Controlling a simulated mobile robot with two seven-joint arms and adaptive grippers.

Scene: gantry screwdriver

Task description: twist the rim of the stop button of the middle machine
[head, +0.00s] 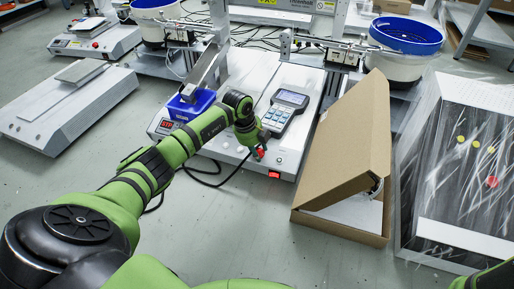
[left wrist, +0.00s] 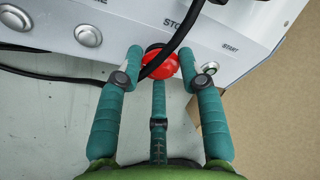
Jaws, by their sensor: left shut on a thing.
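The middle machine (head: 232,150) is a white, box-shaped unit with a keypad and a blue box on top. Its red stop button (head: 260,154) is on the front panel, and it also shows in the left wrist view (left wrist: 162,66) below the "STOP" lettering. My left gripper (head: 257,146) is at the button. In the left wrist view its teal fingers (left wrist: 163,62) are closed around the button, one on each side and a third below. A black cable crosses over part of the button. The exact finger contact on the rim is hard to see. My right gripper is out of view.
A silver start button (left wrist: 210,68) is close to the right finger. Round silver knobs (left wrist: 88,35) are at the left. A red switch (head: 274,174) is low on the machine's front. An open cardboard box (head: 340,150) stands close on the right. Floor is clear in front.

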